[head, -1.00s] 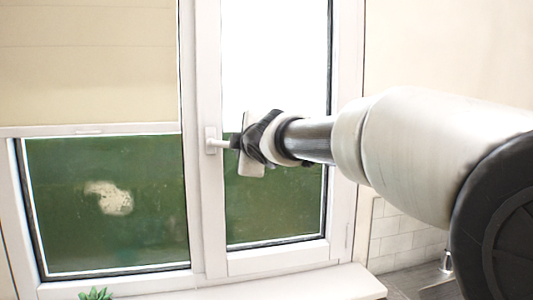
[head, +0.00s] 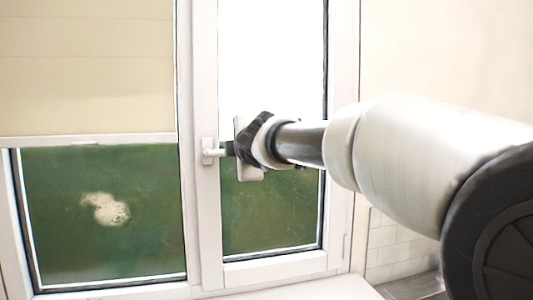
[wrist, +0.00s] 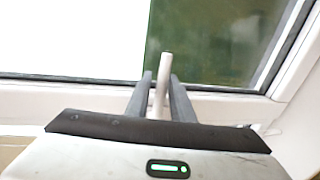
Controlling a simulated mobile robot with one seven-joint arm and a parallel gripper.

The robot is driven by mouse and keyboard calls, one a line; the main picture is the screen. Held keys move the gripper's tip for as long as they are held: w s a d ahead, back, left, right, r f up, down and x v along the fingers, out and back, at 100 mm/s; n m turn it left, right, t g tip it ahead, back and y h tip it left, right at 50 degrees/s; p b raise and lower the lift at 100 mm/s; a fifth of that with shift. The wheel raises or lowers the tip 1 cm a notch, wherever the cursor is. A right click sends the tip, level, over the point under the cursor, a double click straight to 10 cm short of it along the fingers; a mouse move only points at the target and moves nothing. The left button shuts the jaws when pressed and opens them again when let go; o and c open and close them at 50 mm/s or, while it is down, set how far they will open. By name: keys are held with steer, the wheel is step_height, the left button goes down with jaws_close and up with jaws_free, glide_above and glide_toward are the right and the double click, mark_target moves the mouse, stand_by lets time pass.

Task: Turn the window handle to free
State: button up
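The white window handle (head: 212,153) sits on the window's middle frame in the head view, its lever pointing right, about level. My gripper (head: 229,149) reaches in from the right, with its fingertips at the lever's free end. In the wrist view the lever (wrist: 164,68) stands between the two dark fingers of my gripper (wrist: 161,80). The fingers are apart, one on each side of it. A gap shows on the left; the lever looks close to or touching the right finger. The window sash (head: 207,240) looks closed.
A beige blind (head: 85,70) covers the upper left pane. A window sill (head: 320,290) runs below, with white wall tiles (head: 385,240) at the lower right. The wall at the right is bare.

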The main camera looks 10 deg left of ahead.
steer(key=p+v, duration=0.3)
steer(key=v, duration=1.4)
steer(key=shift+s, duration=0.2)
steer(key=shift+r, duration=0.1)
steer(key=s+d+f+m+g+h, duration=0.2)
steer(key=s+d+f+m+h, duration=0.1)
steer(key=d+f+m, duration=0.55)
steer(key=s+d+f+m+g+h, duration=0.1)
steer(key=s+d+f+m+h, duration=0.35)
steer(key=d, duration=0.65)
steer(key=s+d+f+m+g, duration=0.3)
steer(key=s+d+f+m, duration=0.15)
steer(key=f, duration=0.25)
steer(key=s+d+f+m+g, duration=0.2)
steer(key=s+d+f+m, duration=0.1)
steer(key=s+f+m, duration=0.3)
step_height(320, 180, up, 11)
steer(key=s+p, duration=0.1)
steer(key=p, duration=1.2)
steer(key=shift+a+g, duration=0.3)
steer(key=shift+a, duration=0.05)
